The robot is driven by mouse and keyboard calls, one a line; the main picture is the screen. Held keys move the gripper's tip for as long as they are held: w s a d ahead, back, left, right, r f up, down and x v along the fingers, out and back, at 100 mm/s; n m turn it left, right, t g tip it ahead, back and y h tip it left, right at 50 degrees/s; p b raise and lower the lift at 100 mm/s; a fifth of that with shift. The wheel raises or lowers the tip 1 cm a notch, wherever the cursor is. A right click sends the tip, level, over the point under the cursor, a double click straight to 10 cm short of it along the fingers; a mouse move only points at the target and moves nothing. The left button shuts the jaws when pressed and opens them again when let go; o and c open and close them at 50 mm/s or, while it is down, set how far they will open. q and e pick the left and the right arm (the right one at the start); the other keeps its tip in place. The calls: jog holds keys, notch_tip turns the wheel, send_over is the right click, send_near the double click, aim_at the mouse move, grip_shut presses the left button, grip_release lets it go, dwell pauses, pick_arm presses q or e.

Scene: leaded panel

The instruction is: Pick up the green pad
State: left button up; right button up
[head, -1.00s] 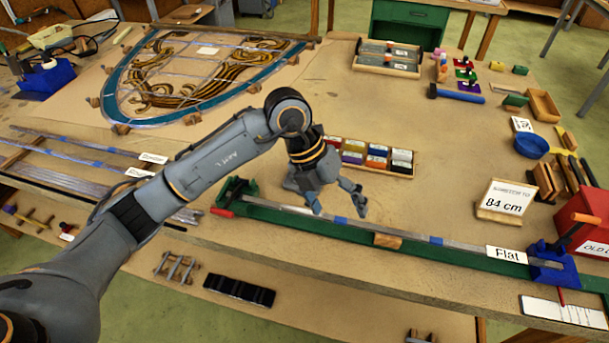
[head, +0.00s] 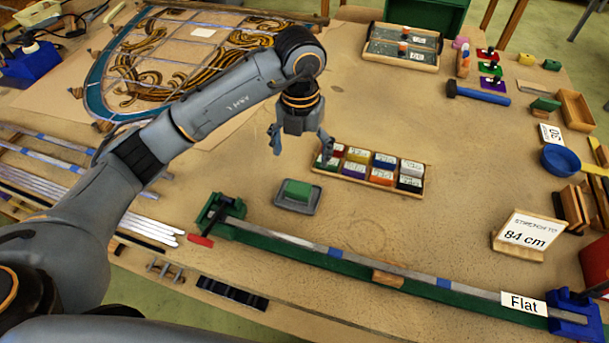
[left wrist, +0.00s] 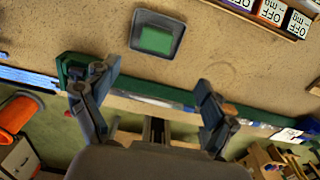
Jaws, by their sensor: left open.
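A green pad (head: 297,190), a small block, lies on a small grey tray (head: 283,207) on the worktable, near the left end of the long green stretching bench. In the left wrist view the pad (left wrist: 155,40) and its tray (left wrist: 138,46) are at the top, beyond the fingertips. My left gripper (head: 300,143) is open and empty, pointing down. In the head view it shows above and behind the pad, and is apart from it. In the left wrist view the open fingers (left wrist: 157,80) stand on either side, below the pad. My right gripper is not in view.
The green bench (head: 345,265) with its metal strip crosses in front of the tray. A wooden box of coloured blocks (head: 375,180) stands to the right, close by. The leaded panel (head: 100,85) lies behind left.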

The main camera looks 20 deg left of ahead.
pick_arm(q)
jog(key=p, duration=0.2)
send_over(299, 187)
jog(key=s, duration=0.1)
jog(key=f, duration=0.7)
jog(key=shift+d+f, duration=0.25)
jog(key=shift+d, duration=0.05)
jog(key=shift+w+f, duration=0.15)
jog(key=shift+f, duration=0.2)
jog(key=p, duration=0.1)
jog(key=f, duration=0.1)
jog(key=f+p, duration=0.1)
jog(key=shift+w+a+f+p, duration=0.2)
jog(key=shift+w+a+p, duration=0.05)
jog(key=shift+a+p, duration=0.1)
notch_tip(299, 187, down, 2)
jog(key=shift+f, duration=0.4)
jog(key=shift+w, duration=0.1)
jog(key=c, duration=1.3)
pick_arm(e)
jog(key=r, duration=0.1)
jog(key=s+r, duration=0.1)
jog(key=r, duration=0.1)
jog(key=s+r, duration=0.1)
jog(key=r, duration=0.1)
